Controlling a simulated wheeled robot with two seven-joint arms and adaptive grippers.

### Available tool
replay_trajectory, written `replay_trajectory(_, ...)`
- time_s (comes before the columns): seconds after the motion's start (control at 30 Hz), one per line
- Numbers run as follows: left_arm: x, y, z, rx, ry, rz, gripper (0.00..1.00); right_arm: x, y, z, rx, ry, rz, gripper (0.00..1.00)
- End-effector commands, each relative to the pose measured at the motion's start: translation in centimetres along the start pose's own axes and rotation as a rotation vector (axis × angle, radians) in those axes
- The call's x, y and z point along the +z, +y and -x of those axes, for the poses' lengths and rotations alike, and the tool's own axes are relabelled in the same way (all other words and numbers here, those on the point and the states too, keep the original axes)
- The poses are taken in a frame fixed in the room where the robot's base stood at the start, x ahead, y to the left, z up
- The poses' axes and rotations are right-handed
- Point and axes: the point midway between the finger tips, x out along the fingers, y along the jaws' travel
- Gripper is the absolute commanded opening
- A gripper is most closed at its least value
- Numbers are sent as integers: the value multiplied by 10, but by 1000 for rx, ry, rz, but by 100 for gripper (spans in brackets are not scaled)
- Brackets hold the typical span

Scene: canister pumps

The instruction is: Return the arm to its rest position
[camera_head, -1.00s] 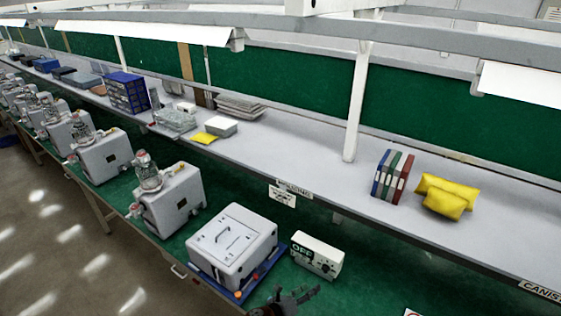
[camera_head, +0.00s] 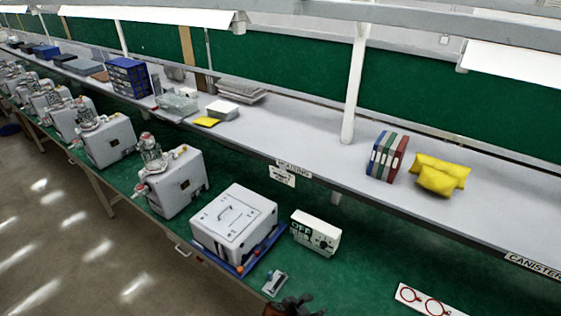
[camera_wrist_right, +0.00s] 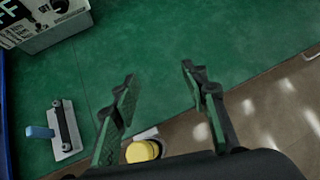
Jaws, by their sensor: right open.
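My right gripper (camera_head: 294,308) shows only in part at the bottom edge of the head view, over the front of the green bench. In the right wrist view its two dark fingers (camera_wrist_right: 158,74) stand well apart, with nothing held between them. Below them are the green bench top (camera_wrist_right: 150,45) and, past its edge, the brown floor. The rest of the right arm is out of the head view. My left gripper is in neither view.
A small metal plate with a blue part (camera_head: 275,283) lies near the gripper; the wrist view shows it too (camera_wrist_right: 66,130). A yellow round object (camera_wrist_right: 142,151) is low between the fingers. Nearby are a white housing (camera_head: 233,222), an OFF box (camera_head: 315,233) and a red-ringed card (camera_head: 425,300).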

Motion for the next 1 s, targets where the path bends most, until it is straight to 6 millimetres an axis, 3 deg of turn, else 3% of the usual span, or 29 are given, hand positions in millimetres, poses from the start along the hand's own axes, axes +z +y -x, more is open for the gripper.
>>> replay_trajectory(0.2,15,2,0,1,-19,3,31,-47,-74,-12,-67,296,-527,41)
replay_trajectory(0.37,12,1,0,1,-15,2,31,-60,-148,-13,-190,484,-1045,41)
replay_trajectory(0.5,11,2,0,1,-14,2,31,-51,-214,-6,-303,572,-1467,41)
replay_trajectory(0.6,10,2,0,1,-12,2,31,-40,-250,1,-359,598,-1685,41)
replay_trajectory(0.8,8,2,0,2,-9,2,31,-20,-302,17,-426,615,-1975,41)
replay_trajectory(1.0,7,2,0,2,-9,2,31,-2,-339,33,-463,615,-2175,41)
